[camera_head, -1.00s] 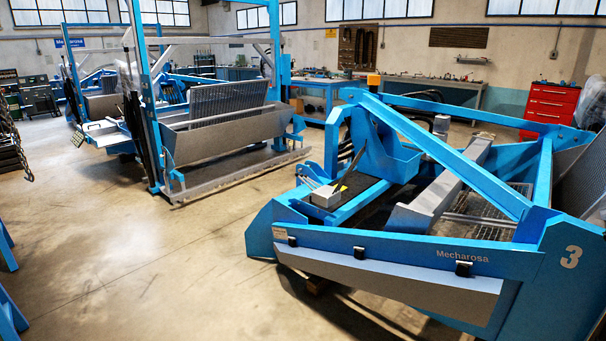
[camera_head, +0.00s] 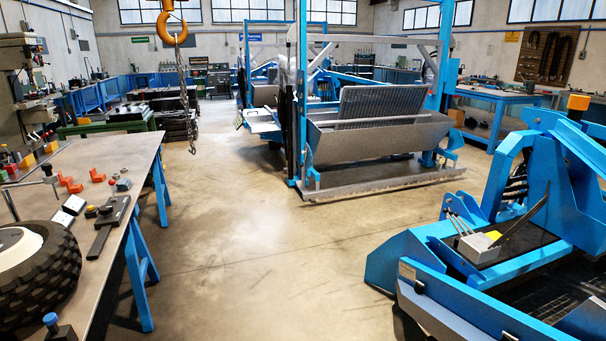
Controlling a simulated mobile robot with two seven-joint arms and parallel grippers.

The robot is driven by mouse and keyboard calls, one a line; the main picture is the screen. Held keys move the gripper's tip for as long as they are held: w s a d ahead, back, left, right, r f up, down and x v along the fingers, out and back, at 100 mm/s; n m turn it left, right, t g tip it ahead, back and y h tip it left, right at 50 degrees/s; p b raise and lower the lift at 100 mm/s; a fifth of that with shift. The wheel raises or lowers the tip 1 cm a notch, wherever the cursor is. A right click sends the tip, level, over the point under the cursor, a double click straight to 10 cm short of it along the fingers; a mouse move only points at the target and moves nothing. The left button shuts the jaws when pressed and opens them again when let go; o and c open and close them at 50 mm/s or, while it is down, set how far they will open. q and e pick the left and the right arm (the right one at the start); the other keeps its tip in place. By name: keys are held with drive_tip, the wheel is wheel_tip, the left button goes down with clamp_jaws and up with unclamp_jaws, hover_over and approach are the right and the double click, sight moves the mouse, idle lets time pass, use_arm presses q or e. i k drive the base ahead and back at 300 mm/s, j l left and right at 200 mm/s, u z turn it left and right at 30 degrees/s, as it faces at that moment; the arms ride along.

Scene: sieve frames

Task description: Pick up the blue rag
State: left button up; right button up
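I cannot make out a blue rag anywhere in the head view. Many blue things show, but they look like painted machine frames and table legs. Neither of my grippers is in the head view.
A workbench (camera_head: 125,165) with a black tyre (camera_head: 45,275) stands at the left. A blue machine (camera_head: 420,262) fills the right. Another blue-framed machine (camera_head: 375,135) stands ahead. A chain with an orange hook (camera_head: 172,28) hangs at upper left. The floor (camera_head: 260,250) between them is clear.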

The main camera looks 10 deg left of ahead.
sight(124, 184)
drive_tip(key=i+u, duration=0.6)
drive_tip(key=u, duration=0.15)
drive_tip(key=i+l+u, duration=0.1)
drive_tip(key=i+u, duration=0.15)
drive_tip(key=u, duration=0.15)
drive_tip(key=i+l+u, duration=1.05)
drive_tip(key=u, duration=1.7)
drive_tip(key=z, duration=1.8)
